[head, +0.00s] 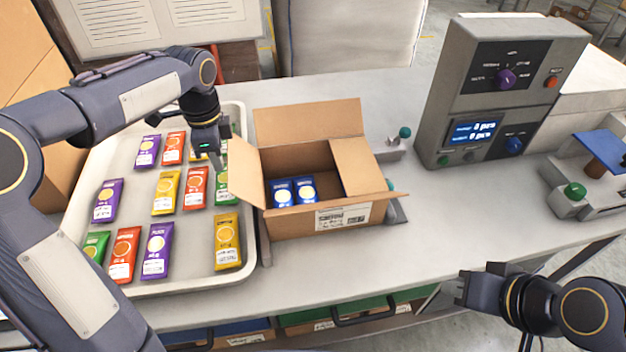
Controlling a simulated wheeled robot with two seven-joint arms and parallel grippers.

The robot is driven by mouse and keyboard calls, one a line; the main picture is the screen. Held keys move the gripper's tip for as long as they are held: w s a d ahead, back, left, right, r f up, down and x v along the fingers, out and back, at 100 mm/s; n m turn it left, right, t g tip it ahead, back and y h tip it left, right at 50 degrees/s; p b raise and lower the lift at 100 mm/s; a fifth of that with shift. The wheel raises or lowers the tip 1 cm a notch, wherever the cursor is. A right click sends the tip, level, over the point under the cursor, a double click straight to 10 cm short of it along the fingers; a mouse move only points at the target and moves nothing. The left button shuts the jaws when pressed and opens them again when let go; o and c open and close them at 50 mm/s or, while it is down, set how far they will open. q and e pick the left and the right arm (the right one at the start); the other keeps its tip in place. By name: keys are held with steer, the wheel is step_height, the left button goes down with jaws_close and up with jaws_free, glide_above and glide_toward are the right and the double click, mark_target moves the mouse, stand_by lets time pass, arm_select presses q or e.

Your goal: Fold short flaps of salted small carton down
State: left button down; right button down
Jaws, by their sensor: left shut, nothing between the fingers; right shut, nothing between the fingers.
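The open cardboard carton (318,222) stands on the table in the middle of the head view. Two blue packets (294,190) are visible inside it. Its right short flap (355,166) leans inward over the opening. Its left short flap (246,172) stands up and tilts outward to the left. The back long flap (308,121) stands up, and the front long flap slants outward. My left gripper (214,158) is shut and empty, just left of the left short flap; I cannot tell whether they touch. My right gripper (464,289) is shut and empty, low at the right, away from the carton.
A pale tray (190,285) with several coloured bars lies left of the carton, under my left arm. A grey weigher console (500,90) stands at the back right. A green-knobbed device (575,192) is at far right.

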mark_target(243, 167)
arm_select(q)
steer(key=d, duration=0.1)
steer(key=d+r+p, duration=0.1)
steer(key=w+d+p, duration=0.1)
steer(key=d, duration=0.1)
steer(key=shift+r, duration=0.2)
steer(key=shift+d, duration=0.35)
steer(key=shift+f, duration=0.1)
steer(key=shift+w+d+p, duration=0.1)
steer(key=shift+d+p, duration=0.4)
steer(key=shift+d, duration=0.1)
steer(key=d, duration=0.2)
steer(key=w+d+p, duration=0.1)
steer(key=shift+r, duration=0.25)
steer(key=shift+w, duration=0.1)
